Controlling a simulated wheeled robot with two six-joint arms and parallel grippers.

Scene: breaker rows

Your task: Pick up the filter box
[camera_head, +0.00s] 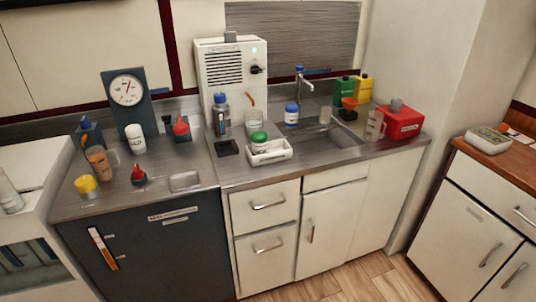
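I cannot tell for certain which thing is the filter box. A low, pale box-like thing (488,140) with a grey patch on top lies on the wooden counter (523,163) at the right. A small white tray (269,156) on the steel counter holds a green-lidded jar (258,141). Neither of my grippers shows in the head view, and nothing is seen being held.
The steel counter (212,171) carries a dial gauge (126,91), a white machine (232,76), several bottles and cups, and a red canister (402,122). A sink (335,143) with a faucet (301,82) is set in it. Wooden floor (372,281) is clear between the cabinets.

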